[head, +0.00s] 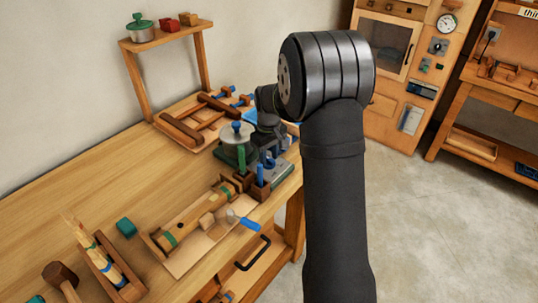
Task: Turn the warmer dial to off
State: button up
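A squat pot with a grey lid and blue knob (237,130) stands on the workbench in the head view; it may be the warmer, but I cannot tell for sure. No dial on it can be made out. My dark arm comes up from the bottom and bends over the bench. My gripper (268,135) is small in the view, just right of the pot and close to it. Its fingertips are not clear, and I cannot tell whether it touches anything.
Blue and green upright pieces (260,174) stand in holders in front of the pot. A wooden frame (196,118) lies behind it. A tray (186,258) with a wooden cylinder lies nearer. A cabinet (378,108) with a gauge and round knob stands across the floor.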

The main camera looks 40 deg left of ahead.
aim_at(269, 158)
grip_shut()
jog(key=shift+n, duration=1)
grip_release()
notch_tip(269, 158, up, 18)
jog(key=shift+f, duration=0.2)
jog(key=shift+f, duration=0.1)
